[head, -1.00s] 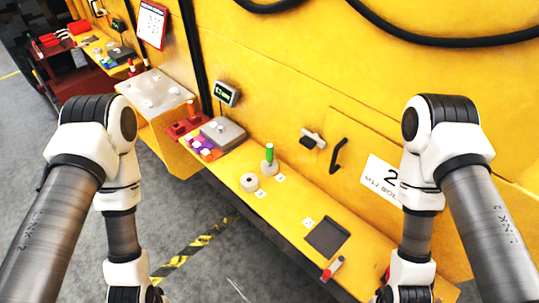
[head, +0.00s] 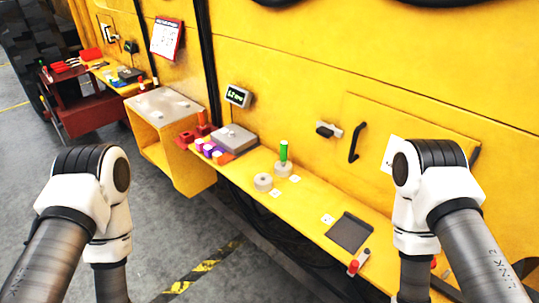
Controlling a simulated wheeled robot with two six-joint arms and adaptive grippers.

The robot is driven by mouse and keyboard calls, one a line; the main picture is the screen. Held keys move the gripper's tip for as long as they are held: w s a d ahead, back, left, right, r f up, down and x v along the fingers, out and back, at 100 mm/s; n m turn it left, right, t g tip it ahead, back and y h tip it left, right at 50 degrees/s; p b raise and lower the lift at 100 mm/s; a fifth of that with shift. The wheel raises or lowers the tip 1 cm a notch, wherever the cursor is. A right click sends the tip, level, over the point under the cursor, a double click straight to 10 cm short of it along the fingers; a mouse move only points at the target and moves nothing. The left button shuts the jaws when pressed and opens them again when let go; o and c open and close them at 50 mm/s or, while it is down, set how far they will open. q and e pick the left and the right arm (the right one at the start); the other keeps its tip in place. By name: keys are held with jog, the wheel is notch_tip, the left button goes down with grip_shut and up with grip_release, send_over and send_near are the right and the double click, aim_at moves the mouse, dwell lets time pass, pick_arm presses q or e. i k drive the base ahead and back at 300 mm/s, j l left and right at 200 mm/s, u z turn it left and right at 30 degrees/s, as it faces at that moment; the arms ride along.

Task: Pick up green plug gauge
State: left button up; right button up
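The green plug gauge (head: 283,151) stands upright at a grey-white ring-shaped casting (head: 283,170) on the yellow shelf; I cannot tell how far it sits inside the ring. A second, similar round casting (head: 263,182) lies just to its left with nothing in it. My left arm comes in at the lower left and my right arm at the lower right. Both run out of the bottom of the picture, so neither gripper shows. The parts of my arms in view are apart from the gauge.
A display (head: 238,96) and black handle (head: 357,142) are on the yellow wall. Space above the gauge is clear.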

aim_at(284, 147)
jog(key=i+j+u, duration=0.1)
jog(key=i+j, duration=0.7)
